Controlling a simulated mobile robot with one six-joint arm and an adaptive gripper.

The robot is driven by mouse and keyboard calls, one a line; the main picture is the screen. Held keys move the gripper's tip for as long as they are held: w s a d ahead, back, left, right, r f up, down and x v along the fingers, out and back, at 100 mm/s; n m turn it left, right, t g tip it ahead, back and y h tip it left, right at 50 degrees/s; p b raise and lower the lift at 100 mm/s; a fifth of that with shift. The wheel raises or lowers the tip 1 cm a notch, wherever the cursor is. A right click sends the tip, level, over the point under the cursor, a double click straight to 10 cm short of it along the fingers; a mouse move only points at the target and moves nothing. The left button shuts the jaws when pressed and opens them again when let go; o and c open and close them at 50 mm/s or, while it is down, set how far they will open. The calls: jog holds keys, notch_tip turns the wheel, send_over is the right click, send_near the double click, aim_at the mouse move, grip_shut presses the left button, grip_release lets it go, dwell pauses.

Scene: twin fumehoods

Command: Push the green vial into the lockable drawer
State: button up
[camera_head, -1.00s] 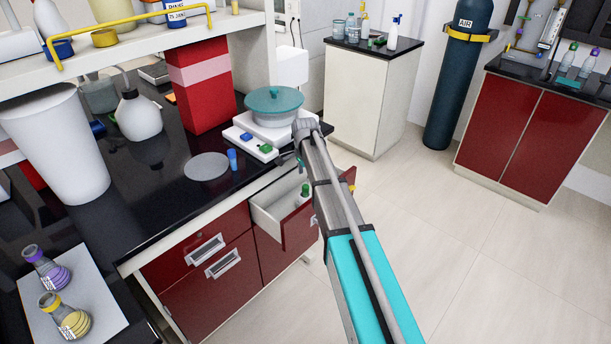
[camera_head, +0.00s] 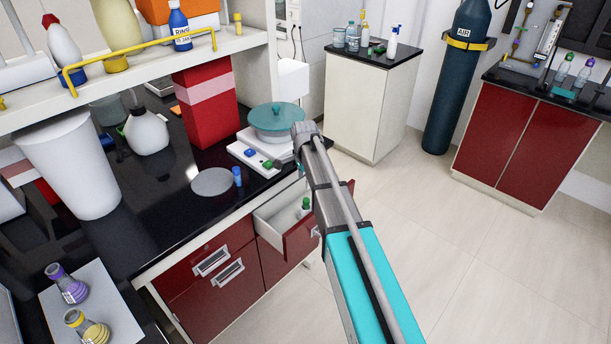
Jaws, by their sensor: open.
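A green-capped vial (camera_head: 306,205) stands in the open, pale drawer (camera_head: 270,223) under the black counter. The drawer has a dark red front and is pulled out. My arm crosses in front of its right part. A small green-topped item (camera_head: 270,163) also lies on a white tray on the counter. My arm rises from the bottom right, and its visible end is near the teal-lidded pot. My gripper is hidden behind the arm, so its distance from the vial cannot be seen. I cannot make out a lock on the open drawer.
A blue vial (camera_head: 237,176) stands beside a grey disc (camera_head: 213,182) on the counter. A teal-lidded pot (camera_head: 274,121) and a red box (camera_head: 205,105) stand behind. Closed red drawers (camera_head: 205,285) are left of the open one. The floor to the right is clear.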

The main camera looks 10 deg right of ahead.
jog(key=s+a+r+m+p, duration=0.2)
jog(key=s+r+p, duration=0.8)
jog(key=s+r, duration=0.1)
jog(key=shift+a+r+p, duration=0.2)
jog(key=shift+p, duration=0.2)
dwell(0.3)
jog(key=shift+s, duration=0.1)
dwell(0.8)
jog(key=s+d+n, duration=0.4)
jog(key=s+n, duration=1.1)
jog(key=n, duration=0.2)
jog(key=shift+s, duration=0.25)
dwell(0.9)
